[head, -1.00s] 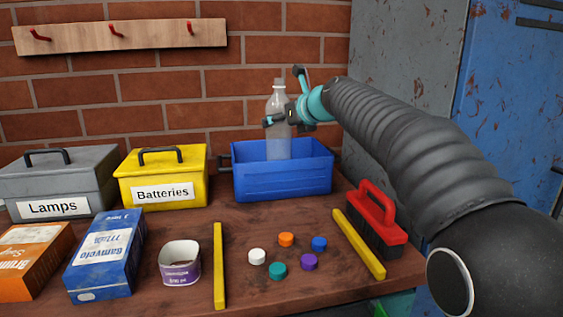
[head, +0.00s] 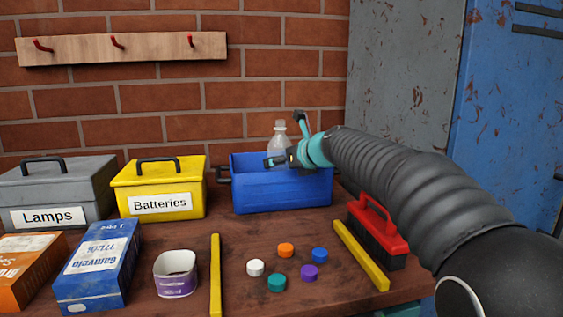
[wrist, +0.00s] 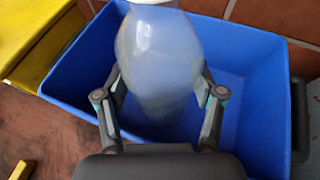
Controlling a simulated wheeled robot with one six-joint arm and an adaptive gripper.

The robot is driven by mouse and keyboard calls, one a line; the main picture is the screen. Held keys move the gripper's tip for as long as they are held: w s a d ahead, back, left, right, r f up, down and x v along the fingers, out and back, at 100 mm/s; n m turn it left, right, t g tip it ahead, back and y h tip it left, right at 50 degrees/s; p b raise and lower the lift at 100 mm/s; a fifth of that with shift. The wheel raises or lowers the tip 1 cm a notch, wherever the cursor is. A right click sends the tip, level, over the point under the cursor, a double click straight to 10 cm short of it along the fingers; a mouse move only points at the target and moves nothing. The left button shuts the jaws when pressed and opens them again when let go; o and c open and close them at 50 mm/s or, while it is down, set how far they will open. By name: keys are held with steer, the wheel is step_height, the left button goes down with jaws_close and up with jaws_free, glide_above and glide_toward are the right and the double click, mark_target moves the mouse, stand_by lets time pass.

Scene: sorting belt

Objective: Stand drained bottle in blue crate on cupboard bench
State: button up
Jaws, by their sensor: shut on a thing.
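A clear, empty-looking plastic bottle (head: 279,137) is upright in the blue crate (head: 283,195), with its neck and shoulder above the rim in the head view. My gripper (head: 281,160) is shut on the bottle at about rim height. In the wrist view, the fingers sit on either side of the bottle (wrist: 158,60), and the blue crate (wrist: 262,55) surrounds it. The bottle's base is hidden by the crate's front wall in the head view. I cannot tell whether it touches the crate floor. No other thing shows inside the crate.
A yellow Batteries box (head: 160,180) stands left of the crate, and a grey Lamps box (head: 55,185) farther left. Cartons, a small tub (head: 177,275), yellow bars, several caps and a red brush (head: 378,228) lie in front on the bench (head: 230,228).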

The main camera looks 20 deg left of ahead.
steer(key=o, duration=1.4)
steer(key=shift+f, duration=0.1)
steer(key=shift+o, duration=0.2)
steer(key=v, duration=1.2)
steer(key=shift+r, duration=0.2)
steer(key=shift+s, duration=0.1)
